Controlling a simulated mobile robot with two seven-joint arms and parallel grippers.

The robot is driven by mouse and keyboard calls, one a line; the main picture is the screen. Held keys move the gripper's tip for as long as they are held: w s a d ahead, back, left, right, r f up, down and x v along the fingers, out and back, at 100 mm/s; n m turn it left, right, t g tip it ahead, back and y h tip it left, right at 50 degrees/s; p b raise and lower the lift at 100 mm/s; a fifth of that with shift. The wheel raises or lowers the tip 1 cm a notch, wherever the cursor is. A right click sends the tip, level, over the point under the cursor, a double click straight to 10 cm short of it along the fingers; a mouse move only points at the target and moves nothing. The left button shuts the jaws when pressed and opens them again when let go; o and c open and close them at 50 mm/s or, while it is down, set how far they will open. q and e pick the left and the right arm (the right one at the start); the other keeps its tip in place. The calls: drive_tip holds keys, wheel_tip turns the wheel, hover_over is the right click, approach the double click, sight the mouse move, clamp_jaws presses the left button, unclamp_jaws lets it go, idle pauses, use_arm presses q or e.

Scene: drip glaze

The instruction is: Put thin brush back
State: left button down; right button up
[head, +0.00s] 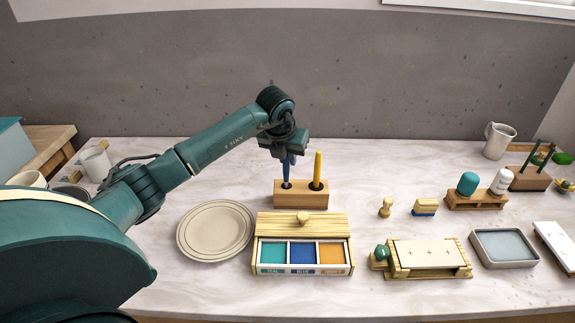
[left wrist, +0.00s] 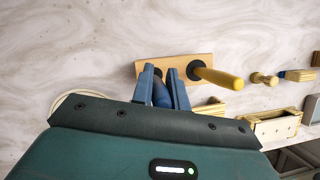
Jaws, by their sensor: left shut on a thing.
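The blue-handled brush (head: 287,172), which looks like the thin one, stands upright at the left hole of the wooden brush block (head: 301,200). My left gripper (head: 286,157) is above that block and shut on the blue handle, which also shows between the fingers in the left wrist view (left wrist: 161,94). The lower end of the brush is at the hole; how deep it sits I cannot tell. A yellow-handled brush (head: 318,168) stands upright in the right hole, close beside my fingers. My right gripper is not in view.
A glaze box (head: 303,243) with teal, blue and orange compartments stands in front of the block. A round plate (head: 215,230) lies to its left. A wooden stand (head: 428,260), small stamps and a shallow tray (head: 503,248) are at the right. The counter behind the block is clear.

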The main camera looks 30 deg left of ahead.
sight(287, 166)
use_arm(q)
wheel_tip(287, 166, down, 3)
drive_tip(key=shift+r, duration=0.2)
drive_tip(key=shift+f, duration=0.25)
drive_tip(key=c, duration=1.4)
unclamp_jaws()
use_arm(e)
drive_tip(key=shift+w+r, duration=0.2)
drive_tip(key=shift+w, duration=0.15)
use_arm(q)
drive_tip(key=shift+r, duration=0.1)
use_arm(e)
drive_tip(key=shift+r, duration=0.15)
use_arm(q)
drive_tip(key=v, duration=1.2)
drive_tip(key=shift+b, duration=0.3)
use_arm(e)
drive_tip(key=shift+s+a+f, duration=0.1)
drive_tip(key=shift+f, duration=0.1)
